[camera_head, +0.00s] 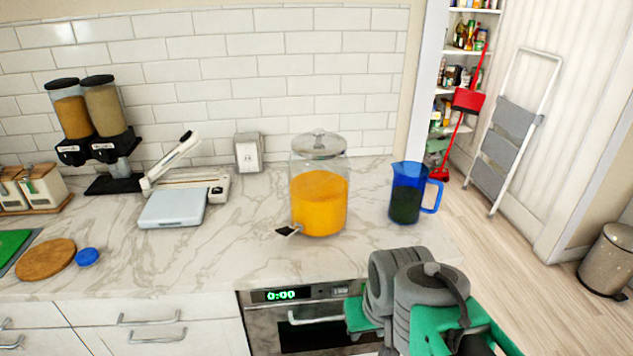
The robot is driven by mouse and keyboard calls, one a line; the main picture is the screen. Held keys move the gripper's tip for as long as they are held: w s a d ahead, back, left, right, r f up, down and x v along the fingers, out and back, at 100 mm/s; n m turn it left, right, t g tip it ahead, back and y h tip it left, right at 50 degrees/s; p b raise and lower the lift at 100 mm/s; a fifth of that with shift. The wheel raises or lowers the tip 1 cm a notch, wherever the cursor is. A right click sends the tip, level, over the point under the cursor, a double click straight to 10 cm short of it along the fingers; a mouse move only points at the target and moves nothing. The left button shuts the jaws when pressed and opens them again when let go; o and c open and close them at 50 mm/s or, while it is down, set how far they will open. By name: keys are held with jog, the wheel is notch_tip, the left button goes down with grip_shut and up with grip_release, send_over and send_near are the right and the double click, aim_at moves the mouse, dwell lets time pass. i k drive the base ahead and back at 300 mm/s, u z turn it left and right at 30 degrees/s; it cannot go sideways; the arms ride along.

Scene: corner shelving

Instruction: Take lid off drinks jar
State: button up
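The drinks jar (319,200) is a clear glass vessel with orange liquid inside. It stands upright on the marble counter, left of the blue jug. Its lid (319,145) is clear with a round knob on top and sits on the jar's mouth. My arm, grey with green parts, shows at the lower right in front of the counter, below and right of the jar and apart from it. I cannot make out my gripper's fingertips, so I cannot tell whether it is open or shut.
A blue jug (407,192) stands close right of the jar, near the counter's right end. A sealer-like device (190,185) and scale (173,208) stand further left. The counter (240,250) is clear in front.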

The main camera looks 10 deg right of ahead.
aim_at(318, 144)
jog(key=z, duration=0.3)
jog(key=k, duration=0.35)
jog(key=u, duration=1.35)
jog(key=i, duration=0.85)
jog(key=u, duration=0.05)
